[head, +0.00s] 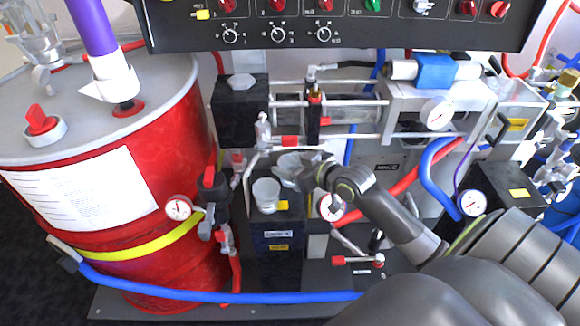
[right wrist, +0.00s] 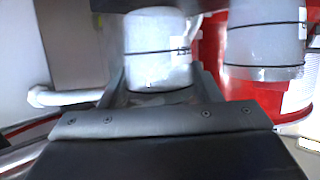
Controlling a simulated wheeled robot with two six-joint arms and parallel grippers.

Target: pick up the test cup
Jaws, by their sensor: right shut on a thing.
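Two pale translucent cups show at the black box (head: 289,222). One cup (head: 266,195) stands upright on the box top, in front and to the left. The other, the test cup (head: 289,164), is just behind it and partly hidden by my right gripper (head: 303,173). My right gripper is shut on this cup. In the right wrist view the held cup (right wrist: 158,48) has a dark line around it and sits between the fingers. The free cup (right wrist: 265,45) stands close beside it on the right, apart from the fingers. My left gripper is not in view.
A red drum (head: 170,262) stands at the left. A black valve (head: 215,195) and a metal pipe are close left of the cups. Gauges (head: 331,207), hoses and a red-handled valve (head: 355,260) crowd the right. A control panel (head: 340,25) overhangs the back.

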